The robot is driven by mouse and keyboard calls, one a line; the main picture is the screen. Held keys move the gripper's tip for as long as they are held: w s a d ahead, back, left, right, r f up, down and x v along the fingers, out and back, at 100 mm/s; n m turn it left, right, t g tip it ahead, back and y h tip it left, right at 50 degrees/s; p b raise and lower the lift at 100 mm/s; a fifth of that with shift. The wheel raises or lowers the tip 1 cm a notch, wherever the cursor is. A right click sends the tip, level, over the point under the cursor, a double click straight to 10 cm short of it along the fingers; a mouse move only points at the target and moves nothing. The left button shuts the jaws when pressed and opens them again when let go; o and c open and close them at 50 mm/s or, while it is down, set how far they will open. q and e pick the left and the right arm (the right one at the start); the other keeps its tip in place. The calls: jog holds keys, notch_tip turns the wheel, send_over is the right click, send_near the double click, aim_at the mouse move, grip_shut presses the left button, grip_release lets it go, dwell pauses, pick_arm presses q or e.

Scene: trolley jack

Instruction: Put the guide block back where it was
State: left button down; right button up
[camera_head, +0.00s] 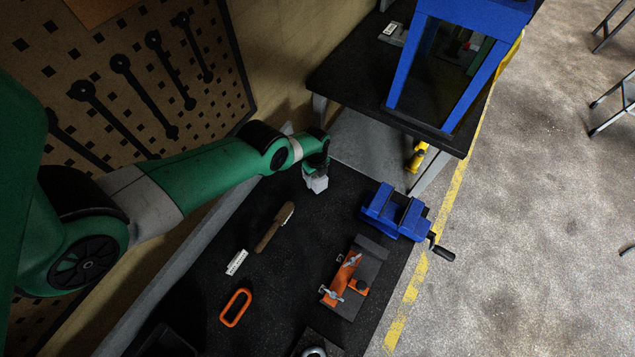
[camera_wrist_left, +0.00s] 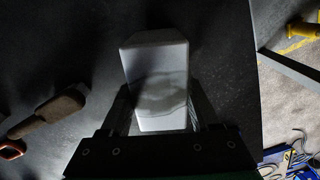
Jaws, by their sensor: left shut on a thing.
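The guide block appears to be the pale grey-white block (camera_head: 317,184) at the far end of the dark bench top, near the wall side. My left gripper (camera_head: 315,172) is shut on it, coming in from the left. The left wrist view shows the block (camera_wrist_left: 157,62) between the two fingers of the gripper (camera_wrist_left: 160,105), its pale face towards the camera and the dark bench behind it. I cannot tell whether the block touches the bench or hangs just above it. My right gripper is in neither view.
A wooden-handled brush (camera_head: 274,228), a small white marked piece (camera_head: 237,262) and an orange ring-shaped handle (camera_head: 235,307) lie on the bench. A blue vise (camera_head: 396,213) and an orange clamped fixture (camera_head: 345,277) stand at right. A blue-framed press (camera_head: 400,75) stands on the far table.

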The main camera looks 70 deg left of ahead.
pick_arm(q)
jog(key=shift+f, duration=0.4)
jog(key=shift+r, duration=0.15)
jog(key=shift+f, duration=0.2)
jog(key=shift+c, duration=0.6)
grip_release()
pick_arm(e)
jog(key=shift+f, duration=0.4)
pick_arm(q)
jog(key=shift+r, duration=0.1)
notch_tip(320, 180, up, 12)
jog(key=p, duration=1.2)
jog(key=shift+r, duration=0.15)
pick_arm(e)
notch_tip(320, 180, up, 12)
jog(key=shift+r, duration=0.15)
